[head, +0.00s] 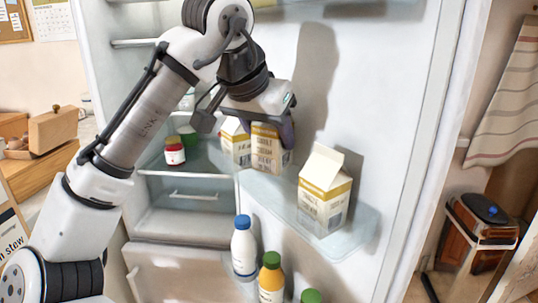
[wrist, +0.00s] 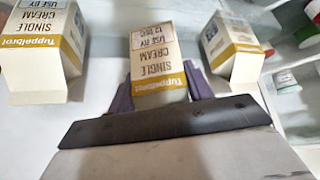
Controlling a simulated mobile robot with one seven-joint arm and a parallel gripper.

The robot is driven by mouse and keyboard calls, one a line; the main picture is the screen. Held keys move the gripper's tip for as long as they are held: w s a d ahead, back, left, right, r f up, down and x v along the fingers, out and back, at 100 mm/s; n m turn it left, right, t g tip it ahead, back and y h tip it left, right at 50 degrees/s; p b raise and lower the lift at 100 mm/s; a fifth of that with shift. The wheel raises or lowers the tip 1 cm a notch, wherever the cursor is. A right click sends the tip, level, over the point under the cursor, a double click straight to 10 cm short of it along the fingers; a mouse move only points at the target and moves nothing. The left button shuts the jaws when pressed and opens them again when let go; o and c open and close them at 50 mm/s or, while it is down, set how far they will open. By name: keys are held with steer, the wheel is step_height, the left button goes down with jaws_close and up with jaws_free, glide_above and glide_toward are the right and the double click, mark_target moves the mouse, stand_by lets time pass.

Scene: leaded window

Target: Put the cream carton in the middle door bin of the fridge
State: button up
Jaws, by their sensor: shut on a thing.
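A cream carton (head: 267,150), white and yellow with a gabled top, is between the purple fingers of my gripper (head: 272,128). In the wrist view the same carton (wrist: 156,50) reads "single cream", and my gripper (wrist: 160,92) is shut on it. It is at the middle door bin (head: 350,243), a clear shelf on the open fridge door. Whether its base rests on the bin floor I cannot tell. Two similar cartons stand in this bin: one on the left (head: 236,143) close beside the held one, one on the right (head: 324,192) with a gap between.
A red-lidded jar (head: 174,151) sits on a fridge shelf at left. Free bin room shows between the held and right cartons, and at the bin's right end.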

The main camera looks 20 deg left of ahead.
mark_target(264, 145)
steer(key=shift+d+f, duration=0.1)
steer(key=shift+f, duration=2.1)
steer(key=shift+f, duration=0.15)
steer(key=o, duration=1.2)
steer(key=shift+r, duration=0.25)
steer(key=v, duration=1.2)
steer(key=shift+f, duration=0.1)
